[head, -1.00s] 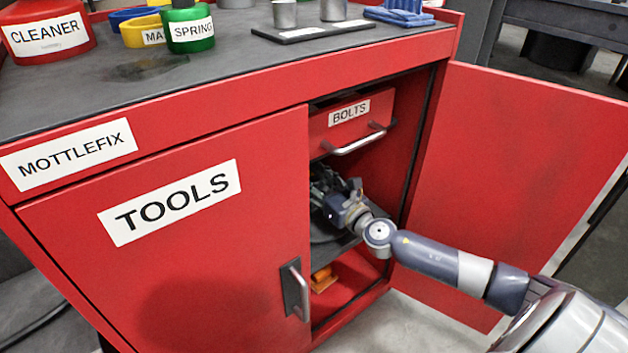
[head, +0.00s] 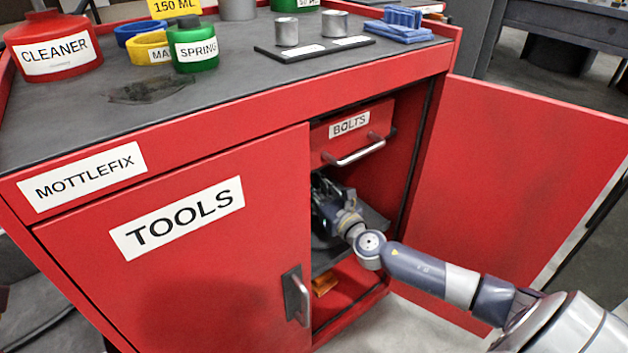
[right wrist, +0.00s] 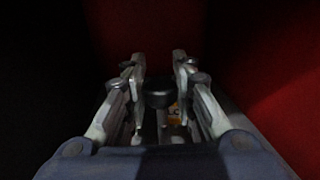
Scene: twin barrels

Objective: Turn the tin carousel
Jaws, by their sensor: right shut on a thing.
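The tin carousel (head: 326,262) shows only in part, as a dark round plate inside the open right half of the red cabinet. My right gripper (head: 322,190) reaches into this bay below the BOLTS drawer. In the right wrist view the right gripper (right wrist: 160,75) has its fingers on both sides of a dark round knob (right wrist: 159,93) and is shut on it. A small yellowish patch shows below the knob, too dim to tell what it is. Most of the carousel and any tins on it are hidden by shadow, the left door and my arm. My left gripper is not in view.
The BOLTS drawer (head: 352,140) hangs just above my wrist. The TOOLS door (head: 200,270) is shut on the left; the right door (head: 520,190) stands wide open beside my arm. An orange thing (head: 324,284) lies on the cabinet floor. Cans and bottles stand on top.

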